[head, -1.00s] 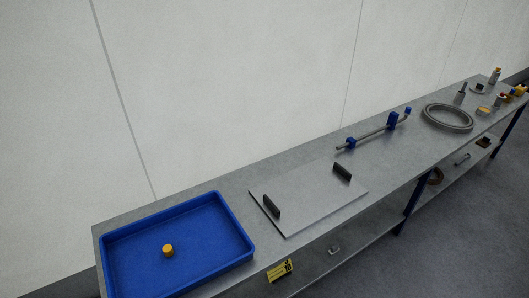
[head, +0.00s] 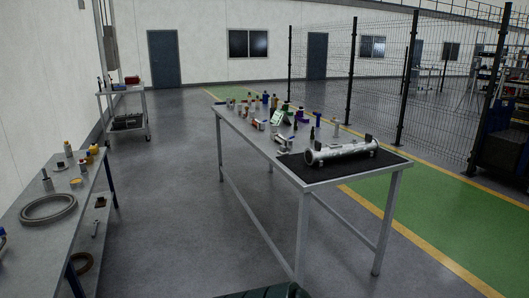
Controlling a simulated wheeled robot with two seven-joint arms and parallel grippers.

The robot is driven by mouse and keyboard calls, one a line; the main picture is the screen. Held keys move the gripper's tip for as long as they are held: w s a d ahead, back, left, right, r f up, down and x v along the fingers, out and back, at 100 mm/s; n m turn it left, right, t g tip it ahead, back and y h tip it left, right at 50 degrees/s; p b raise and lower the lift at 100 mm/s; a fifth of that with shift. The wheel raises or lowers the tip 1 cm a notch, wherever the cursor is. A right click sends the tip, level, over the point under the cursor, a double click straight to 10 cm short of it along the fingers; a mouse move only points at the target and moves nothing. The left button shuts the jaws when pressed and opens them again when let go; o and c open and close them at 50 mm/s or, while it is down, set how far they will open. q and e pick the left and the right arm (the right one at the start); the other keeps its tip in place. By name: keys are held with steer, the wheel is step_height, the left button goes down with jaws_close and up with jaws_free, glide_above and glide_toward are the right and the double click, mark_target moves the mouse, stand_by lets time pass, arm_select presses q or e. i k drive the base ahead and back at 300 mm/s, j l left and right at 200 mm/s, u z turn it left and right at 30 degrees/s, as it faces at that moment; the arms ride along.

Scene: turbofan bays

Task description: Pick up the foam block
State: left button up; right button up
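I cannot pick out a foam block with certainty in this view. Many small items stand crowded on the far half of a long metal table (head: 268,157), and they are too small to tell apart well. Among them are a pale green piece (head: 277,118), a blue item (head: 318,117) and several bottles. Neither of my grippers is in view.
A silver cylinder (head: 341,151) lies on a black mat (head: 300,170) at the table's near end. A workbench (head: 28,238) on the left holds a grey ring (head: 48,208) and bottles. A cart (head: 123,90) stands behind. Open floor (head: 170,220) lies between; a mesh fence (head: 375,75) runs right.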

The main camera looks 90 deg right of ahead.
mark_target(282, 150)
steer(key=z, duration=2.95)
steer(key=i+l, duration=0.25)
steer(key=i, duration=0.25)
steer(key=i+l+z, duration=0.1)
steer(key=i+l, duration=0.15)
steer(key=i, duration=0.3)
steer(key=i+l, duration=0.2)
steer(key=i, duration=0.3)
steer(key=i+l, duration=0.2)
steer(key=i, duration=0.35)
steer(key=i+l+z, duration=0.1)
steer(key=i, duration=0.4)
steer(key=l, duration=0.1)
